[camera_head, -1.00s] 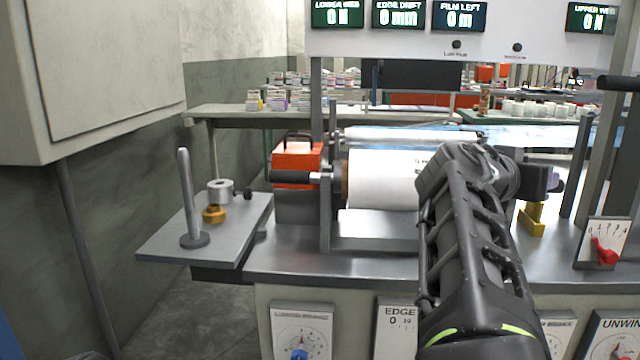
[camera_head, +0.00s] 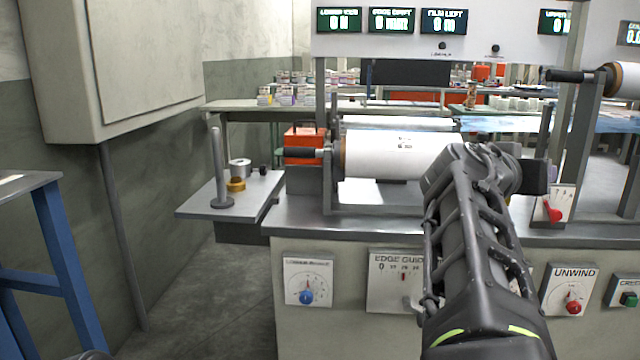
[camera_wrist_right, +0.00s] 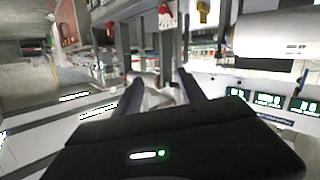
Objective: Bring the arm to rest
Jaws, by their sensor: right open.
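My right arm (camera_head: 470,240) rises from the bottom of the head view, in front of the machine. Its wrist bends over at the top, and the dark gripper body (camera_head: 535,178) points right; its fingertips cannot be made out there. In the right wrist view, the two fingers of my right gripper (camera_wrist_right: 158,82) stand apart, with nothing seen held between them. My left gripper is not in view.
The machine's metal deck (camera_head: 400,228) carries a white film roll (camera_head: 390,155). A side shelf (camera_head: 200,205) holds an upright post and small metal parts. A blue-legged table (camera_head: 65,240) stands at the left. Grey floor (camera_head: 215,290) is open between them.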

